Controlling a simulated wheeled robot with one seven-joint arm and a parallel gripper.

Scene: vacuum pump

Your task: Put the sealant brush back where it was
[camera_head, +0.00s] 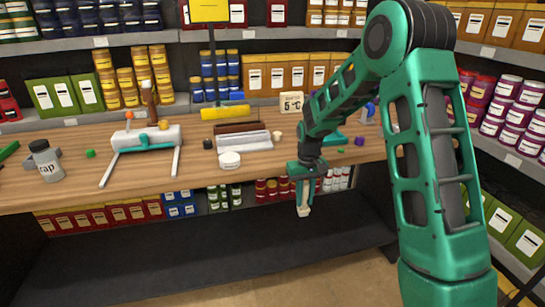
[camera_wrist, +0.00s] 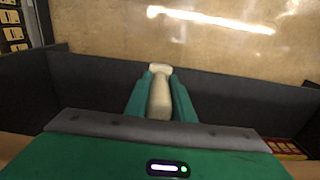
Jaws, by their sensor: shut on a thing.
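My gripper (camera_head: 305,194) hangs pointing down in front of the workbench's front edge, below the level of its top. In the wrist view my gripper's (camera_wrist: 160,92) two green fingers are shut on a pale cream object, which I take to be the sealant brush (camera_wrist: 159,72). In the head view the brush (camera_head: 303,211) shows as a small pale tip below the fingers, clear of the bench and shelf. No place for it can be made out.
The wooden workbench (camera_head: 80,190) holds a white cylinder on a stand (camera_head: 147,138), a grey jar (camera_head: 45,162), a round white tub (camera_head: 230,160), a silver block (camera_head: 243,142) and a 5 °C sign (camera_head: 291,104). Stocked shelves surround it. Open floor (camera_head: 300,275) lies in front.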

